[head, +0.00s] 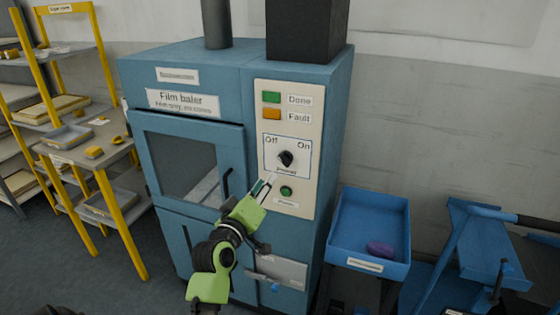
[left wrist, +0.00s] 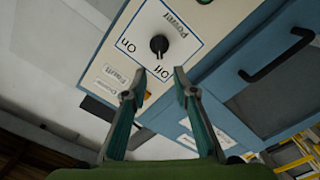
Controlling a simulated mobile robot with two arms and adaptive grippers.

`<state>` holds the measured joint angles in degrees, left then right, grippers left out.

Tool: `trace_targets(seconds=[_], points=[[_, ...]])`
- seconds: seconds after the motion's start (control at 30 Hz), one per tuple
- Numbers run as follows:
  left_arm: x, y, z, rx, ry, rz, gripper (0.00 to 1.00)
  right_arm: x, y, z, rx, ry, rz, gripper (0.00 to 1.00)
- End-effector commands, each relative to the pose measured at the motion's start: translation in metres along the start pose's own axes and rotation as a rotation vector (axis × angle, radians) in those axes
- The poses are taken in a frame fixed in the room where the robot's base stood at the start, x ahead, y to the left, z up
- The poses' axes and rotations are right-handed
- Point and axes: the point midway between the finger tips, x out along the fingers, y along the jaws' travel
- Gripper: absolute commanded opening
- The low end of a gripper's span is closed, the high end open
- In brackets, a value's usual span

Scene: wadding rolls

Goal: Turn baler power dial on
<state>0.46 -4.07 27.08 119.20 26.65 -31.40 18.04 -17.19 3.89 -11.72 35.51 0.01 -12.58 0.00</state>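The power dial (head: 286,158) is a black knob on a white plate on the baler's cream control panel (head: 308,100). "Off" is printed at its upper left and "On" at its upper right. In the left wrist view the dial (left wrist: 158,44) appears upside down, and its narrow end seems to point toward "Off". My left gripper (head: 266,183) is just below and left of the dial in the head view. In the left wrist view its two fingers (left wrist: 160,80) are apart, with nothing between them, and the dial lies beyond their tips. My right gripper is not in view.
The blue film baler (head: 220,75) has a windowed door with a black handle (head: 227,183). A green button (head: 286,190) sits below the dial. Green and orange indicators are above it. A blue tray (head: 342,238) holding a purple item (head: 380,249) stands at right; a yellow-framed shelf (head: 112,75) at left.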

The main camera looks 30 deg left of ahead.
Motion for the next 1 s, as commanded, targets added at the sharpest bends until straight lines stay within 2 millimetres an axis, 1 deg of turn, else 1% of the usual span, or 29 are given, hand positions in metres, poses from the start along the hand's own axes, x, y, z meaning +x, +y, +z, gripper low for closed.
trace_targets(seconds=[0.03,0.3,0.5,0.7,1.0], points=[[0.011,0.003,-0.002,0.0,0.0,0.002,0.26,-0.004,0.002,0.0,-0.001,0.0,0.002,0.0],[0.067,0.002,-0.002,0.002,0.0,0.001,0.26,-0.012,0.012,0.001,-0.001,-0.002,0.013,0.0],[0.098,0.001,0.0,0.003,-0.001,0.0,0.26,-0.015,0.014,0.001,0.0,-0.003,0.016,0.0],[0.114,0.001,0.0,0.002,0.0,0.001,0.26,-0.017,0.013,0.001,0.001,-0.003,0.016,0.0],[0.117,0.0,0.001,0.003,-0.001,0.0,0.26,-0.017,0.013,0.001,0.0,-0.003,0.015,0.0]])
